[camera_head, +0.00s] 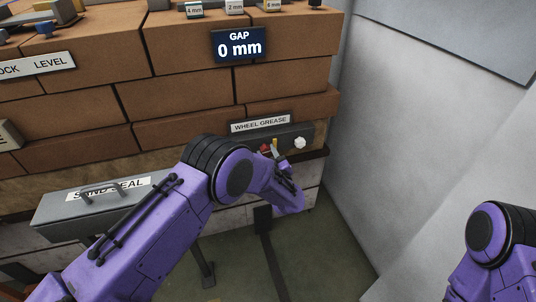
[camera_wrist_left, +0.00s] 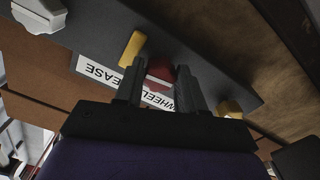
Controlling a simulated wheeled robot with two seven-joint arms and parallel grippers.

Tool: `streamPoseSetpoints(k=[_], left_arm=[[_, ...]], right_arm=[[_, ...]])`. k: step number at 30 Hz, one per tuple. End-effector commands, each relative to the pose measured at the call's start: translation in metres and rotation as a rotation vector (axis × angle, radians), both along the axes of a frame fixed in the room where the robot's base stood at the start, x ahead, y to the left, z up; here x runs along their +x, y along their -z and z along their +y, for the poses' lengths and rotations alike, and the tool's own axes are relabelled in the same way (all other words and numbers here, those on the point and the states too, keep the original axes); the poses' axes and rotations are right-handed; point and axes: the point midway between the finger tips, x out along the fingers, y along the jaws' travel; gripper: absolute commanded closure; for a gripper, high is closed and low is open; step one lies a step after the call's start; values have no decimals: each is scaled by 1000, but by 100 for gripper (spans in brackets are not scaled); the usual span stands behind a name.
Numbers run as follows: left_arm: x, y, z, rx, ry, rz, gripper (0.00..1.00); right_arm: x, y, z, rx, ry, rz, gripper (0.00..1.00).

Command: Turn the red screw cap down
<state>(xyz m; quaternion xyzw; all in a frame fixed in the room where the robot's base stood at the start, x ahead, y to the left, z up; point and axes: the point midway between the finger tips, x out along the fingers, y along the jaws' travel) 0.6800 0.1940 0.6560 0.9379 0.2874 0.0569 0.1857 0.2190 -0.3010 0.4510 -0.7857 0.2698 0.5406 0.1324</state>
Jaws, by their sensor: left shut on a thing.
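The red screw cap (camera_wrist_left: 160,70) sits on the front of the grey wheel grease unit (camera_head: 308,131), partly hidden by my fingers. It also shows in the head view as a small red patch (camera_head: 265,148). My left gripper (camera_wrist_left: 161,76) is shut on the cap, one finger on each side. In the head view the left gripper (camera_head: 272,153) reaches the unit from below. A yellow post (camera_wrist_left: 131,48) and another yellow piece (camera_wrist_left: 230,107) stand on either side of the cap. My right gripper is out of view; only part of that arm shows.
A white knob (camera_head: 299,143) is on the unit's right end, under the wheel grease label (camera_head: 261,124). A grey sand seal box (camera_head: 55,208) with a handle is at lower left. A sign (camera_head: 239,44) reads GAP 0 mm. A pale wall (camera_head: 400,130) stands right.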

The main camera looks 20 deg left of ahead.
Motion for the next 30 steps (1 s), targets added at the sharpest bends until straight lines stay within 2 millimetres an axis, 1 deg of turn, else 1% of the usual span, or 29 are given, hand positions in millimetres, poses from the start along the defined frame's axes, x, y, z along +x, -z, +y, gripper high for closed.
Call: streamPoseSetpoints(k=[7,21,22,23,24,30], left_arm=[[-1,2,-2,53,4,41,91],[-1,2,-2,63,4,48,91],[-1,2,-2,63,4,48,58],[-1,2,-2,63,4,48,48],[-1,2,-2,62,3,47,35],[-1,1,-1,62,2,45,35]], right_arm=[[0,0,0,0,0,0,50],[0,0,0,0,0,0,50],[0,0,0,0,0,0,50],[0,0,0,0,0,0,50],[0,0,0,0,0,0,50],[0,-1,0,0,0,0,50]])
